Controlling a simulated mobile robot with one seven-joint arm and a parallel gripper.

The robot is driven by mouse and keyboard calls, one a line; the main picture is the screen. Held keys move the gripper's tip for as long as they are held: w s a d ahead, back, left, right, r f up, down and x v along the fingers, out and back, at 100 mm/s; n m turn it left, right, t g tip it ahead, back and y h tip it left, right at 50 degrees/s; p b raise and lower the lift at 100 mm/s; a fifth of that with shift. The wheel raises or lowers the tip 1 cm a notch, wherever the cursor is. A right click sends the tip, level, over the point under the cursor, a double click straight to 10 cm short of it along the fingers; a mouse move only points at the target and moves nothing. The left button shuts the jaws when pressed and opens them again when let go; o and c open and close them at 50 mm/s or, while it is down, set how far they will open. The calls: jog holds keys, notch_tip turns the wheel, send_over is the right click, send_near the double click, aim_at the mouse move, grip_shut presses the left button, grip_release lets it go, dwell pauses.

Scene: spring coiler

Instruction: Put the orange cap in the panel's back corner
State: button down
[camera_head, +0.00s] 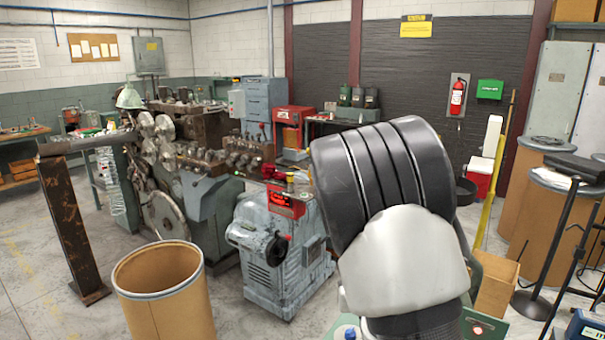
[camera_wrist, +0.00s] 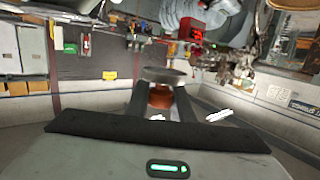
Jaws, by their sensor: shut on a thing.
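In the wrist view, which is upside down, my gripper (camera_wrist: 160,92) is shut on an orange-brown thing that I take for the orange cap (camera_wrist: 160,97). A grey round disc (camera_wrist: 164,74) shows at the fingertips; I cannot tell whether it belongs to the cap. The head view does not show the gripper, as my own arm fills its right middle. A red box with a lit display (camera_head: 288,203), perhaps the panel, sits on a grey machine cabinet (camera_head: 275,255). It also shows in the wrist view (camera_wrist: 196,34), apart from the gripper. Its back corner cannot be made out.
Small red and yellow things (camera_head: 290,181) stand around the red box's top. A large coiling machine (camera_head: 190,180) stands left of the cabinet. An open brown drum (camera_head: 165,290) is at the front left. Brown drums (camera_head: 552,210) and a dark stand are at right.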

jog(key=s+f, duration=0.5)
jog(key=f, duration=0.3)
jog(key=shift+d+f, duration=0.2)
jog(key=shift+d, duration=0.05)
